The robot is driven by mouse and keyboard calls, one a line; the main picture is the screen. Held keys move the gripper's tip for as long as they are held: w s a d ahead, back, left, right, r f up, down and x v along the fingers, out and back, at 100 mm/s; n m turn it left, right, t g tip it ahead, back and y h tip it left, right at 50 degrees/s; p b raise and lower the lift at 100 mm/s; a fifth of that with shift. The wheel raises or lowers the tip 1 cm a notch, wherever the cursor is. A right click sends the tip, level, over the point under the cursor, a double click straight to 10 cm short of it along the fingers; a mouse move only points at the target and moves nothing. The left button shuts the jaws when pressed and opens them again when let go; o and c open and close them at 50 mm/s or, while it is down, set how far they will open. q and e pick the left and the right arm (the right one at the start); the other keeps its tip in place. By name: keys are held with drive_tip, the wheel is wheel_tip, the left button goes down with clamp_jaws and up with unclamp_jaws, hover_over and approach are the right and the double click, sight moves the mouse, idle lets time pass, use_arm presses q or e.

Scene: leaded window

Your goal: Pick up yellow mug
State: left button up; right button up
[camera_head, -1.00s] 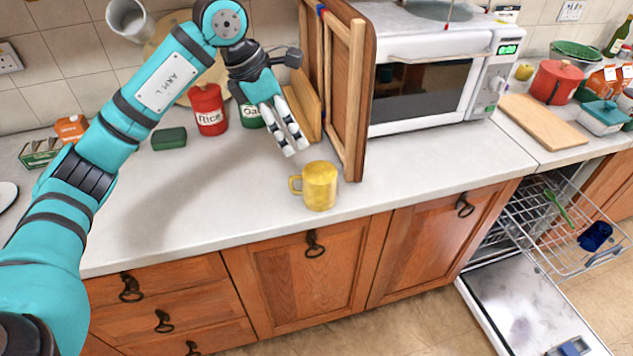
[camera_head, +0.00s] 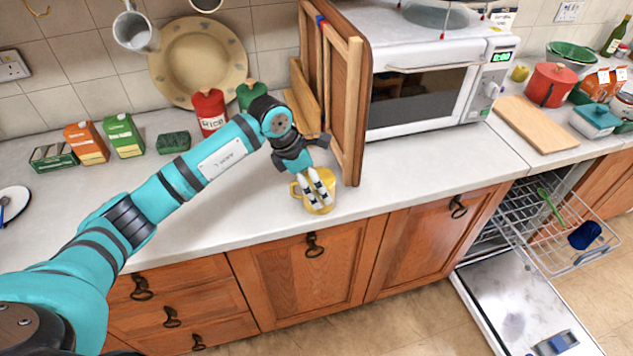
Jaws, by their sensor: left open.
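The yellow mug (camera_head: 327,207) stands upright on the white counter near its front edge, with its handle toward the left. My left gripper (camera_head: 319,198) is open and points down at the mug from above. Its fingers overlap the mug's top in the picture and hide part of the rim and body. I cannot tell whether the fingers are inside, around or just above the mug. My right gripper is not in view.
A wooden board rack (camera_head: 345,110) stands close behind and right of the mug. A white microwave (camera_head: 425,90) is further right. A red rice tin (camera_head: 208,108) and several cartons line the wall. An open dishwasher (camera_head: 540,240) is at lower right. The counter left of the mug is clear.

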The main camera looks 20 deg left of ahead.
use_arm(q)
drive_tip(key=shift+x, duration=0.95)
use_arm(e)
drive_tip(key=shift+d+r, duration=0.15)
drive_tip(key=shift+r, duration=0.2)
use_arm(q)
drive_tip(key=shift+w+r, duration=0.1)
drive_tip(key=shift+r, duration=0.05)
drive_tip(key=c, duration=1.4)
drive_tip(key=shift+c, duration=0.2)
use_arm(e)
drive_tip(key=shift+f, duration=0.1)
